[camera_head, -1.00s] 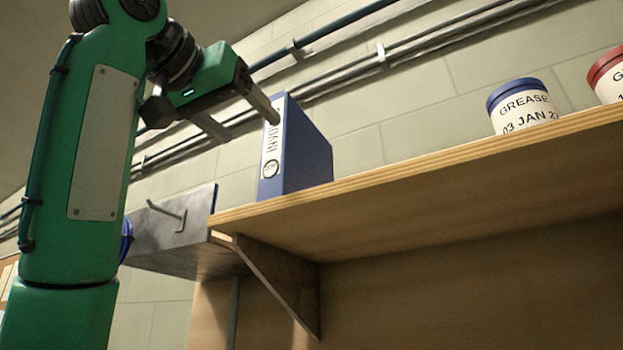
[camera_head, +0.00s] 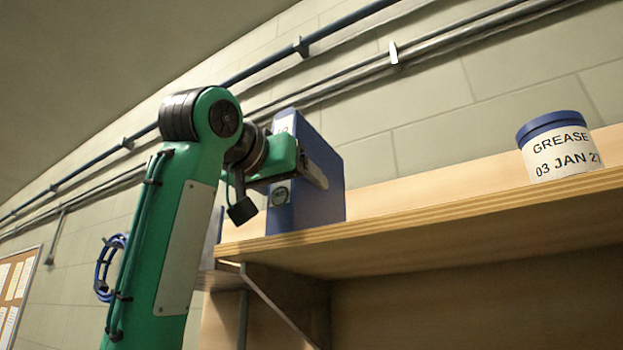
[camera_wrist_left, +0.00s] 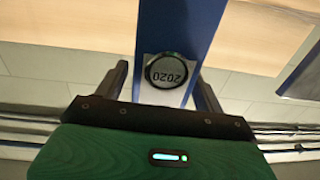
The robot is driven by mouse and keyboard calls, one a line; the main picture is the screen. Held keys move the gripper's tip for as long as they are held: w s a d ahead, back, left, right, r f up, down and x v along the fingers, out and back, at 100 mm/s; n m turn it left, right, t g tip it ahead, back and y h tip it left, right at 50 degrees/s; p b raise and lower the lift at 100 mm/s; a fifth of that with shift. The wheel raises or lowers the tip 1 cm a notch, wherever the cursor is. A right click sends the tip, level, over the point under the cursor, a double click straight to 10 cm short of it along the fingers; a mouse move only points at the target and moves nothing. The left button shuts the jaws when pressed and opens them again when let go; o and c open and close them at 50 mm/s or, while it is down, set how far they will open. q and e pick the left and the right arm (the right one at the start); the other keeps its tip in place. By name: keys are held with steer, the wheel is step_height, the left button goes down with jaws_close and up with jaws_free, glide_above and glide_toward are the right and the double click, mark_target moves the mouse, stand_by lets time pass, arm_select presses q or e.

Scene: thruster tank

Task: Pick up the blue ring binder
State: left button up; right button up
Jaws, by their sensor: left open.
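The blue ring binder (camera_head: 318,185) stands upright on the left end of the wooden shelf, its pale spine label partly hidden by my left gripper. My left gripper (camera_head: 312,176) is at the binder's spine in the head view. In the left wrist view the binder's spine (camera_wrist_left: 180,30), with a round "2020" mark, lies between the two fingers of my left gripper (camera_wrist_left: 162,85). The fingers are open, one on each side of the spine, with a gap visible at least on the left. My right gripper is not in view.
The wooden shelf (camera_head: 430,222) runs to the right, held by a bracket (camera_head: 285,310). A grease tin (camera_head: 558,147) with a blue lid stands on it, well right of the binder. Pipes (camera_head: 290,52) run along the wall behind. A blue coil (camera_head: 106,268) hangs at left.

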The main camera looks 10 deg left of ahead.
arm_select(q)
steer(key=shift+w+d, duration=0.25)
steer(key=shift+w, duration=0.35)
steer(key=shift+s, duration=0.15)
steer(key=shift+s+a, duration=0.1)
steer(key=shift+c, duration=0.9)
steer(key=c, duration=1.1)
steer(key=shift+c, duration=0.4)
steer(key=shift+r, duration=0.2)
